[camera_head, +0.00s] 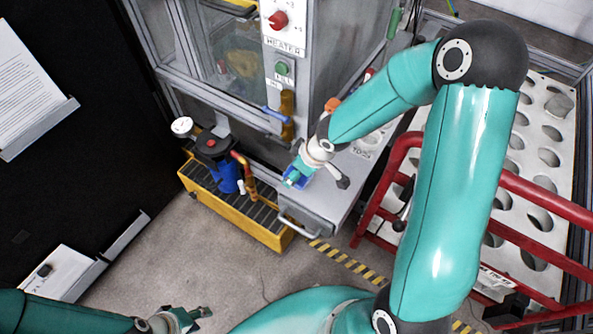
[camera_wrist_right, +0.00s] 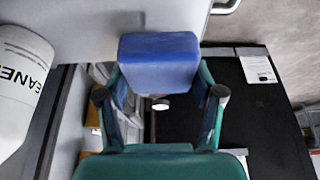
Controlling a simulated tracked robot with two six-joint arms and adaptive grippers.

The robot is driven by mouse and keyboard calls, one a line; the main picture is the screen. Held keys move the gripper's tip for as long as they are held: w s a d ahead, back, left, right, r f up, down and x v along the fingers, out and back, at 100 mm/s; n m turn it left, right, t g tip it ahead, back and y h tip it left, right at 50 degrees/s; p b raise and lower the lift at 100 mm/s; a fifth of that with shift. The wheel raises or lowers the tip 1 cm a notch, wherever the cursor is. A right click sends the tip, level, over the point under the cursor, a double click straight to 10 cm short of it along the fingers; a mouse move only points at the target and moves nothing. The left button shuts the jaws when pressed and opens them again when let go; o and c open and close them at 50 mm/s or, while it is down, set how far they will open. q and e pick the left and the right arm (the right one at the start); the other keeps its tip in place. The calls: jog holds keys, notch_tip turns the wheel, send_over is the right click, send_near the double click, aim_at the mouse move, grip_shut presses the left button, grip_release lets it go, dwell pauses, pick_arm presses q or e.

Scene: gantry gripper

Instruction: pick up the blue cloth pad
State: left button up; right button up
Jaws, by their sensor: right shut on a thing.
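The blue cloth pad (camera_wrist_right: 158,60) sits between the two fingertips of my right gripper (camera_wrist_right: 160,82) in the right wrist view, and the fingers press on both its sides. In the head view my right gripper (camera_head: 297,176) is over the grey ledge in front of the heater cabinet, with a bit of blue at its tips. From this view I cannot tell whether the pad touches the ledge. My left gripper (camera_head: 190,318) is at the bottom edge, far from the pad, and partly cut off. Its finger gap is not clear.
A yellow crate (camera_head: 270,236) with a blue pump stands left of the ledge. A red rail (camera_head: 545,197) and a white perforated rack (camera_head: 550,135) are on the right. A white cleaner bottle (camera_wrist_right: 20,85) is close by in the wrist view. Floor in front is clear.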

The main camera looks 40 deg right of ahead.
notch_tip(320, 180, up, 18)
jog(key=p, duration=0.9)
jog(key=shift+f, duration=0.2)
